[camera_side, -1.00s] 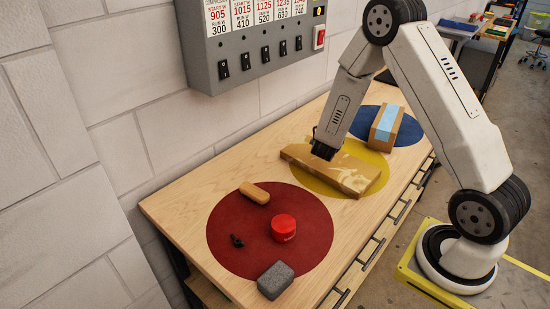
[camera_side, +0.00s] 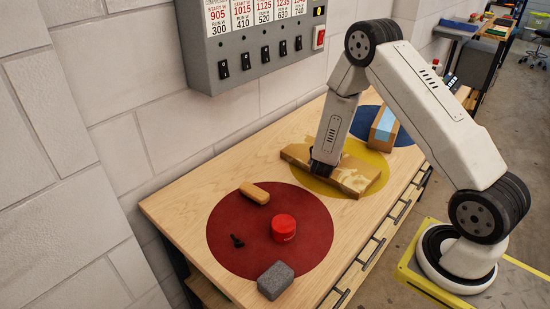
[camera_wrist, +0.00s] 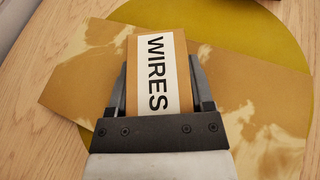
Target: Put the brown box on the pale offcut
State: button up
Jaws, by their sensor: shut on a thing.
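A brown box (camera_wrist: 180,48) with a white label reading WIRES sits between the two fingers of my gripper (camera_wrist: 159,82) in the wrist view. My gripper is shut on it. The pale offcut (camera_side: 352,176), a flat board with light and brown patches, lies on a yellow disc; it also shows in the wrist view (camera_wrist: 260,95) beneath the box. In the side view my gripper (camera_side: 322,168) is down over the left part of the offcut. The held box is hidden there by the gripper. I cannot tell whether its underside touches the board.
A cardboard box with blue tape (camera_side: 384,128) stands on the blue disc behind. On the red disc (camera_side: 235,220) are a tan rounded block (camera_side: 255,193), a red tub (camera_side: 283,228) and a small black part (camera_side: 237,241). A grey block (camera_side: 275,280) sits at its front edge.

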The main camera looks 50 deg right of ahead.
jog(key=shift+f, duration=0.15)
jog(key=o, duration=1.3)
jog(key=v, duration=1.2)
jog(key=shift+s, duration=0.2)
